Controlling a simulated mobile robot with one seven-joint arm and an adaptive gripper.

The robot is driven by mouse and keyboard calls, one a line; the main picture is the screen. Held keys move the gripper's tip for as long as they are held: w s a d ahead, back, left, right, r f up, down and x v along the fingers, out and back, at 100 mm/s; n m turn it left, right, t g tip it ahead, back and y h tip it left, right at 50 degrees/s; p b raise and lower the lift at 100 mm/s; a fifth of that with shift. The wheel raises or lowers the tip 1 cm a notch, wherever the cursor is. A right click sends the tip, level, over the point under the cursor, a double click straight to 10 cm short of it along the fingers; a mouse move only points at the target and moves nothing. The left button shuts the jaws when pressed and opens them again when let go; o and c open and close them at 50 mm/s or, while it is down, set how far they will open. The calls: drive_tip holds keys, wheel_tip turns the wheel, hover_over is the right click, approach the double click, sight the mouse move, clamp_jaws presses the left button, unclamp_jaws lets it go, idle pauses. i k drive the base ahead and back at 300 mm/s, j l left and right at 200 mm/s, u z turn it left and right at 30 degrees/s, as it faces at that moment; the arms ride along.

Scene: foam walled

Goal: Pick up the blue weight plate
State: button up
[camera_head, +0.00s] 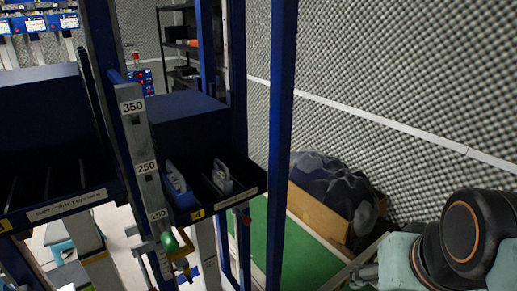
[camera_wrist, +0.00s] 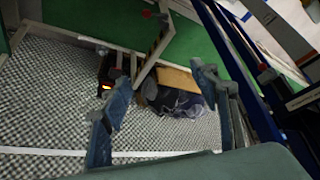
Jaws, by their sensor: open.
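A blue object with a pale edge (camera_head: 177,188), which looks like the blue weight plate, stands on edge in a dark blue rack bin at the centre left of the head view. Its lower part is hidden by the bin front. My gripper (camera_wrist: 160,76) is open in the wrist view, with its two blue-grey fingers well apart and nothing between them. I cannot make out the blue plate in the wrist view. In the head view my arm is at the lower right, well apart from the bin, and the fingers cannot be clearly seen.
A grey plate-like item (camera_head: 221,178) stands right of the blue one in the bin. A blue rack post (camera_head: 281,130) rises between bin and my arm. A cardboard box (camera_head: 318,212) with a dark bundle (camera_head: 335,188) sits by the foam wall (camera_head: 400,75). Green floor (camera_head: 300,258) lies between.

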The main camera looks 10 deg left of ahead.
sight(179, 191)
drive_tip(key=u, duration=1.5)
drive_tip(key=k+j+u, duration=0.2)
drive_tip(key=j, duration=0.15)
